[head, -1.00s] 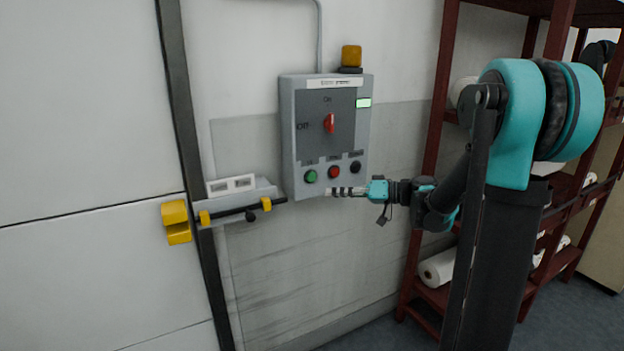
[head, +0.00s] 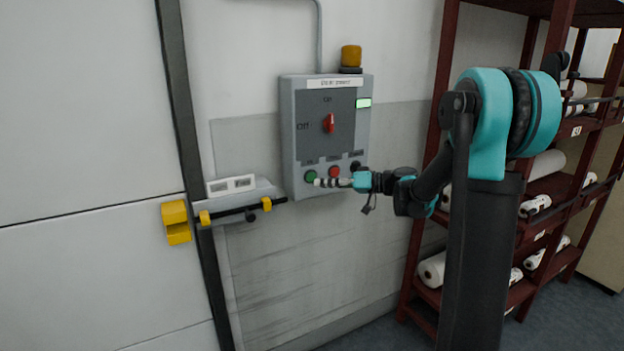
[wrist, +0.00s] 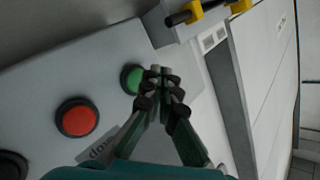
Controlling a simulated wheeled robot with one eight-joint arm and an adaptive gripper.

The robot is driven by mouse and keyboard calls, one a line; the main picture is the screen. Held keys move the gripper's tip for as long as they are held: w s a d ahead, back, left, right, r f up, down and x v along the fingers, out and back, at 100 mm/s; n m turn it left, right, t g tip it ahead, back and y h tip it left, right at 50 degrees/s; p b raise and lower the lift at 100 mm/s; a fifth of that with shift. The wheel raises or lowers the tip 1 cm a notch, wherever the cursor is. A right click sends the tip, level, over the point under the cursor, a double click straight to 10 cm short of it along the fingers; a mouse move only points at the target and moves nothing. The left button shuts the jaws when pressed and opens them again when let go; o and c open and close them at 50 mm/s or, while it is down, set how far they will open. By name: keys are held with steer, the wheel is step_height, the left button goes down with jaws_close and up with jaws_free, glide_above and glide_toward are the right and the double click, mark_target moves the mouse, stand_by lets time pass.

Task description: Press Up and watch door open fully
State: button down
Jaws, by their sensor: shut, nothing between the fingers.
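The grey control box (head: 289,130) hangs on the wall with a red rotary switch (head: 329,123) pointing up toward its top label and a lit green display (head: 364,103). Along its bottom are a green button (head: 310,177), a red button (head: 334,171) and a dark button (head: 355,167). My gripper (head: 318,183) is shut and empty, its tips just beside the green button. In the wrist view the fingertips (wrist: 160,72) overlap the right edge of the green button (wrist: 131,78); contact cannot be told. The red button (wrist: 77,118) is to the left. The white door (head: 90,130) stands at the left and looks closed.
A latch bar with yellow ends (head: 240,213) sits on the wall beside the door's dark frame (head: 180,110). A yellow beacon (head: 351,55) tops the box. A dark red shelf (head: 424,180) with white rolls (head: 432,269) stands at the right.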

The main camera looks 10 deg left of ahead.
mark_target(311, 177)
steer(key=shift+w+a, duration=0.5)
steer(key=shift+w, duration=0.2)
steer(key=shift+w, duration=0.1)
stand_by(1.0)
steer(key=shift+w+a, duration=0.25)
